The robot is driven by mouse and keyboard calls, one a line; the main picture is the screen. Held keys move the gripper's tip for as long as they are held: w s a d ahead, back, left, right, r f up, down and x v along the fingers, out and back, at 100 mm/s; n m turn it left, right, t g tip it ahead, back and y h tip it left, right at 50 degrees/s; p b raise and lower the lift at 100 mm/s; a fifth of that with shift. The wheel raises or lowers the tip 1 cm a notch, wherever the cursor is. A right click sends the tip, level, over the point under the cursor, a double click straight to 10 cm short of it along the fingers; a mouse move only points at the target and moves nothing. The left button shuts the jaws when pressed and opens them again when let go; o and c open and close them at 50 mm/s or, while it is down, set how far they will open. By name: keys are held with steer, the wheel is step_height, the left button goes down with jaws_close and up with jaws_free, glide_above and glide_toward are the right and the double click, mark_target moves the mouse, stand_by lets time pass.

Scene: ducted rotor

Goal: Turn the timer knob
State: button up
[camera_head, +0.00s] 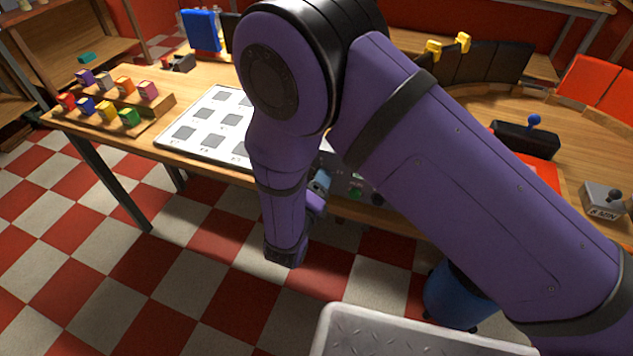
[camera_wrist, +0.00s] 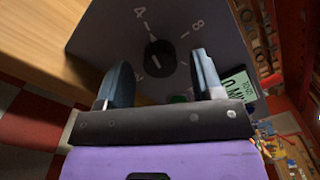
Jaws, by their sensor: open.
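The timer knob (camera_wrist: 160,54) is a small black round knob with a pale pointer line, on a dark grey panel (camera_wrist: 100,42). Dial marks around it include 4 and 8. My gripper (camera_wrist: 159,60) is open, its two blue-grey fingers on either side of the knob in the wrist view, with visible gaps. I cannot tell how far the fingertips reach toward the panel. In the head view my arm hides the knob and much of the panel (camera_head: 347,184); one blue-grey finger (camera_head: 321,182) shows by the table's front edge.
The wooden table (camera_head: 80,123) holds a white board (camera_head: 205,128) and coloured blocks (camera_head: 107,110).

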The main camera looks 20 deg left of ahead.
steer(key=shift+w, duration=0.15)
steer(key=shift+c, duration=0.2)
steer(key=c, duration=0.9)
